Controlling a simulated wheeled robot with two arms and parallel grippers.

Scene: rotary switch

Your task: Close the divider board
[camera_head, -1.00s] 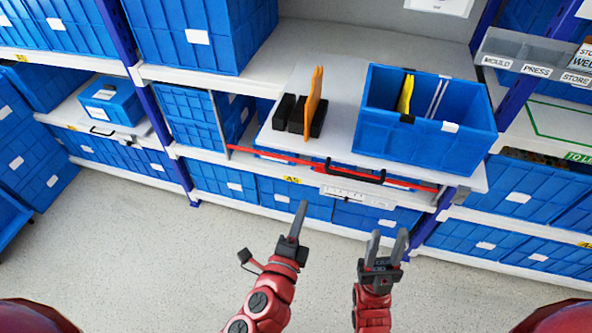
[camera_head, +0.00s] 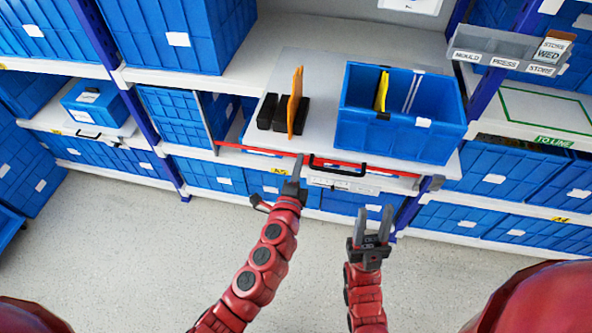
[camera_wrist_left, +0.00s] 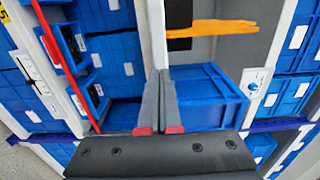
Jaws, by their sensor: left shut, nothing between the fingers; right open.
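A light grey board (camera_head: 330,129) juts out from the shelf, with a red strip (camera_head: 258,150) and a black handle (camera_head: 337,168) along its front. A thin grey upright panel (camera_head: 204,120) stands to its left, beside a blue bin. I cannot tell which of these is the divider board. My left gripper (camera_head: 297,160) is shut and empty, close in the picture to the handle's left end; contact cannot be told. Its fingertips show in the left wrist view (camera_wrist_left: 160,74), in front of a white edge (camera_wrist_left: 156,35). My right gripper (camera_head: 376,208) is open and empty, in front of the shelf.
On the grey board stand black blocks (camera_head: 268,110), an orange plate (camera_head: 295,103) and an open blue bin (camera_head: 395,132) holding a yellow piece (camera_head: 382,92). Shelves of blue bins lie on both sides. The floor (camera_head: 120,240) in front is clear.

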